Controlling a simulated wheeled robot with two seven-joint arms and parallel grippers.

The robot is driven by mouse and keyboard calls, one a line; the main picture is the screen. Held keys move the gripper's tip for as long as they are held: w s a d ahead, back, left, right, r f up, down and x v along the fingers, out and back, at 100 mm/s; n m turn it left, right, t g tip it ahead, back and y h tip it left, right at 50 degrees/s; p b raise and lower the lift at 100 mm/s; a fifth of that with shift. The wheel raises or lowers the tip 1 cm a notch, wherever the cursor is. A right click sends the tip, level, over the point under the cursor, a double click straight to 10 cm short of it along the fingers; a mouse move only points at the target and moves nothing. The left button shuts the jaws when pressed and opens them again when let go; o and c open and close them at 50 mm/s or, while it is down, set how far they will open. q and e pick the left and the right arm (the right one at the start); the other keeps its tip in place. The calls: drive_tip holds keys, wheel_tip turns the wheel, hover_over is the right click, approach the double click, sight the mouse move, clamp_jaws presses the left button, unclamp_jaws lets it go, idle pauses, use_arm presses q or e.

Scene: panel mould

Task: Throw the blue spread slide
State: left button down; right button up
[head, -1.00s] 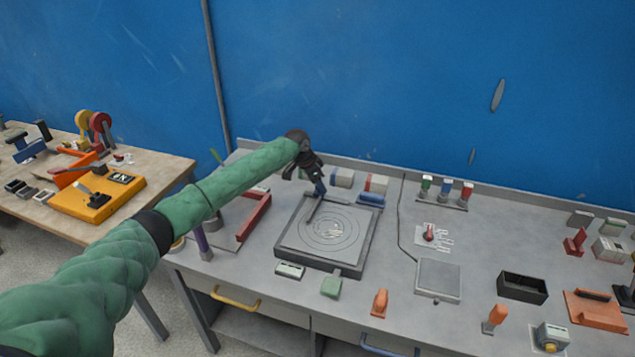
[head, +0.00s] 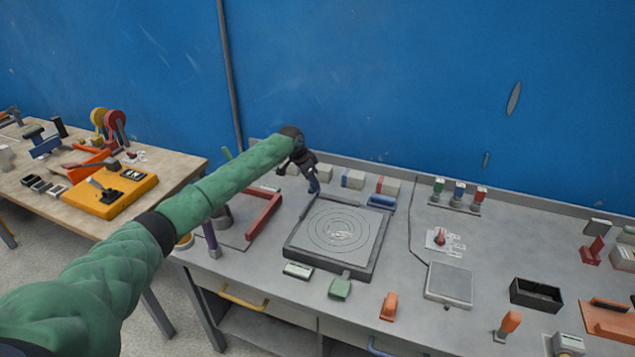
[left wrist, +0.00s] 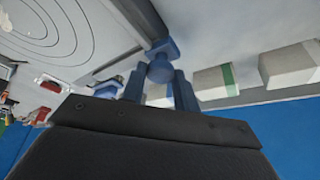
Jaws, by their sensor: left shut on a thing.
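The mould (head: 292,250) is a dark square tray whose grey panel carries concentric rings. My left gripper (head: 313,186) is at its back left corner, shut on the blue spread slide. In the left wrist view the slide's round blue knob (left wrist: 160,69) sits between the two blue fingers of my left gripper (left wrist: 158,80). A blue block (left wrist: 163,48) and a dark bar (left wrist: 143,18) join the knob, and the bar runs beside the ringed panel (left wrist: 45,30). In the head view the gripper hides most of the slide. My right gripper is not in view.
A blue piece (head: 382,202) lies by the mould's back right corner. Pale blocks with coloured bands (head: 388,186) stand behind. A red bracket (head: 264,215) is at left. A green block (head: 340,288) and a grey plate (head: 449,284) lie in front and right.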

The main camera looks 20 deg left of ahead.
use_arm(q)
drive_tip(key=shift+a+r, duration=0.15)
drive_tip(key=c, duration=1.3)
unclamp_jaws()
drive_tip(key=shift+o, duration=1.1)
drive_tip(key=shift+a, duration=0.15)
drive_tip(key=shift+s+a+r+b, duration=0.1)
drive_tip(key=shift+r+b, duration=0.2)
drive_tip(key=shift+b, duration=0.05)
drive_tip(key=b+v, duration=0.2)
drive_tip(key=v, duration=0.5)
drive_tip(key=shift+b, duration=0.35)
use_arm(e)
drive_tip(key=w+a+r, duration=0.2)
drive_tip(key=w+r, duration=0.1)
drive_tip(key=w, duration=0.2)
use_arm(q)
drive_tip(key=shift+a, duration=0.1)
